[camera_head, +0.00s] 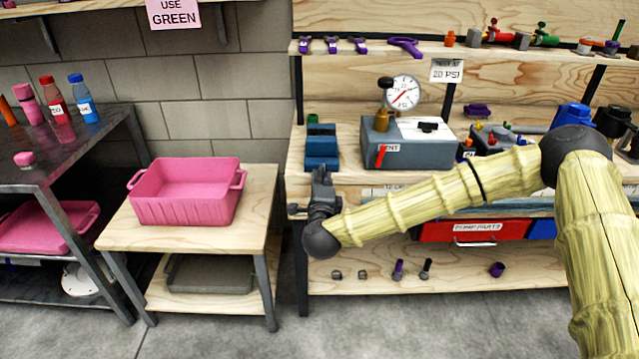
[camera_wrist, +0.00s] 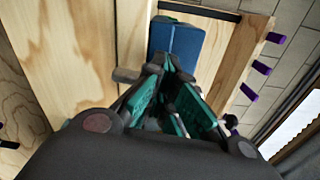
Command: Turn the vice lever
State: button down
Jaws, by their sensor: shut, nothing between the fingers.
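A blue block-shaped body with dark green parts, which looks like the vice (camera_head: 321,146), stands at the left end of the workbench. In the wrist view its blue top (camera_wrist: 174,47) lies just beyond my fingers. Whether my fingers touch the vice cannot be told.
A grey box with a gauge (camera_head: 410,145) and a red lever (camera_head: 381,155) stands right of the vice. A pink bin (camera_head: 187,205) sits on a low wooden table at left. Purple clamps (camera_head: 332,45) line the shelf above. A red drawer (camera_head: 470,231) is under the bench.

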jog(key=shift+s+f+m, duration=0.1)
jog(key=shift+f+m, duration=0.1)
jog(key=shift+m, duration=0.4)
